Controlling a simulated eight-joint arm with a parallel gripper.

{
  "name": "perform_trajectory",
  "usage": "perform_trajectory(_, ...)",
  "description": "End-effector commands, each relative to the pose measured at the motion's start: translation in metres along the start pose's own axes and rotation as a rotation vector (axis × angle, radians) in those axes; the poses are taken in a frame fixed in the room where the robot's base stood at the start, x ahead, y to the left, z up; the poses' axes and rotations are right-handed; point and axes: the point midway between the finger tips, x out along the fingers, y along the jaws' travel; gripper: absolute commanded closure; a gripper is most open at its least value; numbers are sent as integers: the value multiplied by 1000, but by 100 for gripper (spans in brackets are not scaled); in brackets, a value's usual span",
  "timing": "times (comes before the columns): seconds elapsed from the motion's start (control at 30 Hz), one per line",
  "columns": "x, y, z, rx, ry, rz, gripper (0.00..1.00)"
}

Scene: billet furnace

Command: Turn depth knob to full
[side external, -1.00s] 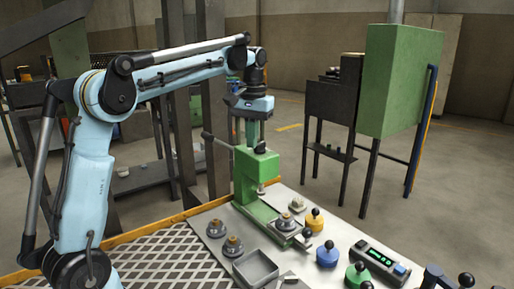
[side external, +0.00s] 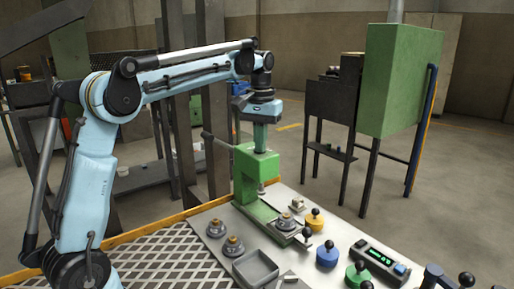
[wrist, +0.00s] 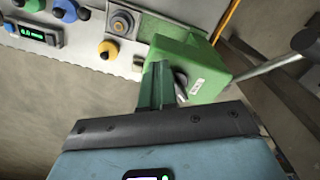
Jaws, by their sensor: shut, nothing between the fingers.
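The green arbor press (side external: 257,180) stands on the work plate, and its green head also shows in the wrist view (wrist: 212,66). A small grey pointer-like part (wrist: 181,86), which may be the depth knob, sits on the head beside a white label. My gripper (side external: 260,149) is shut and empty, pointing down at the top of the press head. In the wrist view its green fingers (wrist: 157,68) are together just left of the grey part; I cannot tell whether they touch it. In the side view the gripper hides the knob, and its setting is not readable.
The press's long lever (wrist: 268,69) sticks out to the side. Blue (side external: 327,255), yellow (side external: 314,221) and green (side external: 358,274) knobbed pieces stand on the plate near a display box (side external: 380,260). A grey tray (side external: 256,267) lies in front.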

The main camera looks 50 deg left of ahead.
Motion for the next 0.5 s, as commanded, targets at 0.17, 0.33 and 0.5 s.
perform_trajectory(0.17, 0, 2, 5, 0, 1, -1, 100)
perform_trajectory(0.33, -10, 3, 5, -1, 0, 0, 100)
perform_trajectory(0.5, -29, 3, 5, 0, -1, 0, 100)
